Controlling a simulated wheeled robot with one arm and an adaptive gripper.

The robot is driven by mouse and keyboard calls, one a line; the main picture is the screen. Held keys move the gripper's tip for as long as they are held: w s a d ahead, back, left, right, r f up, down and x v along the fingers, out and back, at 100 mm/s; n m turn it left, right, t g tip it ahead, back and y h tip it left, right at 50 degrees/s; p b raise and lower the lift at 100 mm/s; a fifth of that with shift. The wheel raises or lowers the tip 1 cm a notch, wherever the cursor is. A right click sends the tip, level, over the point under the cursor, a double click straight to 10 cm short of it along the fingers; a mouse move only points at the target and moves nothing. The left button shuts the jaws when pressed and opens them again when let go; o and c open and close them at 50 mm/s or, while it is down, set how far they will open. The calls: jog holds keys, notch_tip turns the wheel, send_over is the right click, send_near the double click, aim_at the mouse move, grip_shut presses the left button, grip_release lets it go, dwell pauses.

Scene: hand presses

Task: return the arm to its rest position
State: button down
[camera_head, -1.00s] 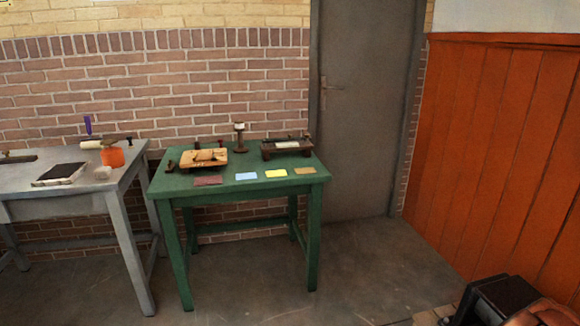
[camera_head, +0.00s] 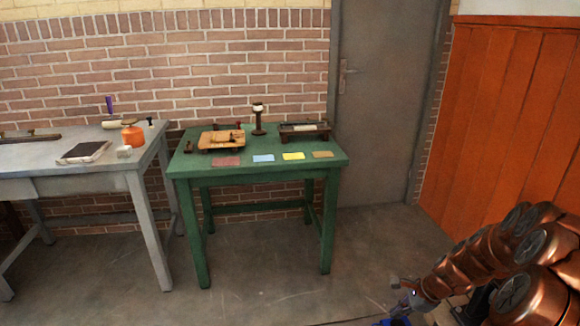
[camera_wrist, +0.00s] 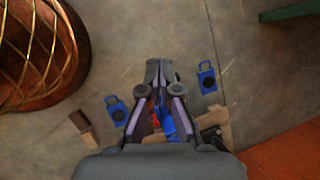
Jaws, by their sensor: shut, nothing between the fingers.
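My copper-coloured arm (camera_head: 490,262) is folded low at the right edge of the head view, in front of the orange boards. My gripper (camera_head: 402,285) is at its left end, small and hard to make out there, over the floor and clear of the green table. In the wrist view my gripper (camera_wrist: 158,68) points at grey floor. Its fingers come together at the tips, with nothing held between them.
A green table (camera_head: 258,176) carries hand presses, including a wooden one (camera_head: 221,141) and a dark one (camera_head: 304,131), and coloured cards. A grey table (camera_head: 60,182) stands left. Orange boards (camera_head: 495,130) bound the right. Floor (camera_head: 270,285) before the green table is clear.

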jog(key=s+a+r+n+g, duration=0.3)
jog(key=s+a+r+n, duration=0.7)
jog(key=s+a+r, duration=0.3)
jog(key=s+r+n+g+h, duration=0.15)
jog(key=s+r+n, duration=0.3)
jog(key=s, duration=0.65)
jog(key=s+r+n+g+h, duration=0.1)
jog(key=s+r+n+h, duration=0.3)
jog(key=s, duration=0.6)
notch_tip(320, 180, up, 14)
jog(key=t+p, duration=0.1)
jog(key=p, duration=1.2)
jog(key=shift+a+n+y, duration=0.3)
jog(key=shift+n+y, duration=0.15)
